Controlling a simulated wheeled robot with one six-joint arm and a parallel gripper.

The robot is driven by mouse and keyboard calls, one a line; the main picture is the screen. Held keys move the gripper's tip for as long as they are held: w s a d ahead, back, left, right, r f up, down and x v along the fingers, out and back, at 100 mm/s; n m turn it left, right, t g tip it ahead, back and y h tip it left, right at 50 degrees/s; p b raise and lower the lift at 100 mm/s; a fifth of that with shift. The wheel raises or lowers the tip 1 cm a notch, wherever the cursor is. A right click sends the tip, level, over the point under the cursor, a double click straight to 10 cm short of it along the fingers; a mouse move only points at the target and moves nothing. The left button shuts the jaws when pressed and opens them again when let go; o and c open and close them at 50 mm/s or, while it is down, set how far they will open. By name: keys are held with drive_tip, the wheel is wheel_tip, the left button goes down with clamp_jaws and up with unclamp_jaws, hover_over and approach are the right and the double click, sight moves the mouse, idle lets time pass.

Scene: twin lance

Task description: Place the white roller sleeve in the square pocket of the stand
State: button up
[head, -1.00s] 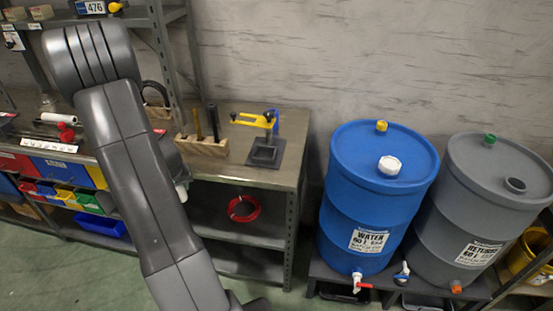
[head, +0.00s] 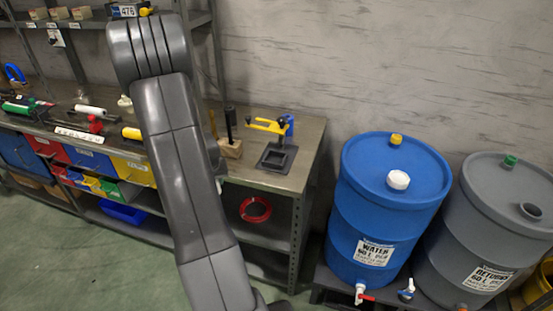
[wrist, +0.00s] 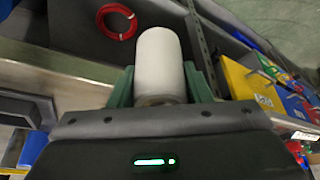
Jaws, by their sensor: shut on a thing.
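The white roller sleeve (wrist: 158,62) stands out between the two green fingers of my gripper (wrist: 160,86) in the wrist view. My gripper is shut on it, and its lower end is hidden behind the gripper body. In the head view my arm hides most of the gripper and the sleeve. The stand is a dark plate with a raised square pocket (head: 277,158) near the right end of the bench. A yellow arm and a blue part (head: 288,126) rise behind the pocket. The pocket looks empty, and the sleeve is apart from it, to its left.
The bench (head: 292,181) also holds a wooden block (head: 230,149) with upright tools, left of the stand. Another white roller (head: 90,109) lies far left. A red coil (head: 255,209) is on the shelf below. Blue (head: 392,205) and grey (head: 488,220) drums stand right.

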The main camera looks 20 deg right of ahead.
drive_tip(key=s+d+r, duration=0.4)
drive_tip(key=d+r, duration=0.3)
drive_tip(key=s+d+r, duration=0.3)
drive_tip(key=d+r, duration=0.4)
drive_tip(key=r, duration=0.1)
drive_tip(key=shift+s+d, duration=0.25)
drive_tip(key=shift+s, duration=0.15)
